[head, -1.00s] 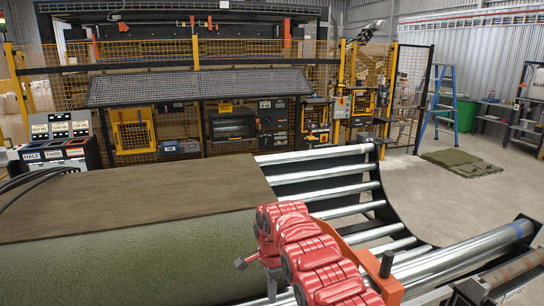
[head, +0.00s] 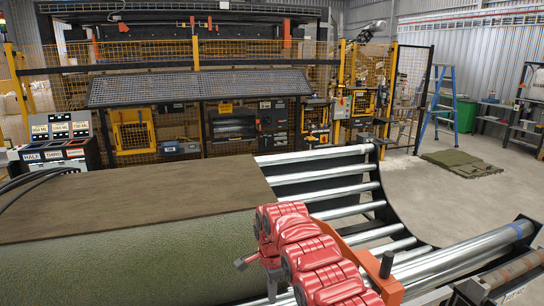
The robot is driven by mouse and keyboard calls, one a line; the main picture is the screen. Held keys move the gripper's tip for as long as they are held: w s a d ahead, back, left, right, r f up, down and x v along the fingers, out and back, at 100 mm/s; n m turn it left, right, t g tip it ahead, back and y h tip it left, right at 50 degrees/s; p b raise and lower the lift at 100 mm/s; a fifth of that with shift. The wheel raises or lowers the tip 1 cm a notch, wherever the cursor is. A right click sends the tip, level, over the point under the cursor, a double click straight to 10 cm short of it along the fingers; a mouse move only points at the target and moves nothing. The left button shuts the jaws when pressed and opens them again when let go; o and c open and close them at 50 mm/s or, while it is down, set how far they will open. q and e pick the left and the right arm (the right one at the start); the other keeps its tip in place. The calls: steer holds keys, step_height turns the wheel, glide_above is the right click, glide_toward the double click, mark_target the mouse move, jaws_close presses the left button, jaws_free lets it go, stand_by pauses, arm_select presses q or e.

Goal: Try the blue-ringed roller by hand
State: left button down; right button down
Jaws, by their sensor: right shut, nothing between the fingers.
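The blue-ringed roller (head: 455,255) is a shiny metal cylinder at the lower right, with a blue band near its far right end. Its left part runs behind my red right arm. My right gripper (head: 271,290) hangs from the wrist at the bottom centre, shut and empty. It is small and partly hidden by the wrist, close to the near rollers, left of the blue band. I cannot tell whether it touches a roller. My left gripper is not in view.
A large turf roll (head: 130,240) with a flat brown top fills the lower left. Several metal rollers (head: 325,170) lie between dark side frames to its right. An orange bracket (head: 355,262) stands beside my right arm. Mesh fencing and machinery stand behind; open floor lies at right.

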steer(key=shift+f+b, duration=0.55)
steer(key=shift+f, duration=0.3)
stand_by(0.5)
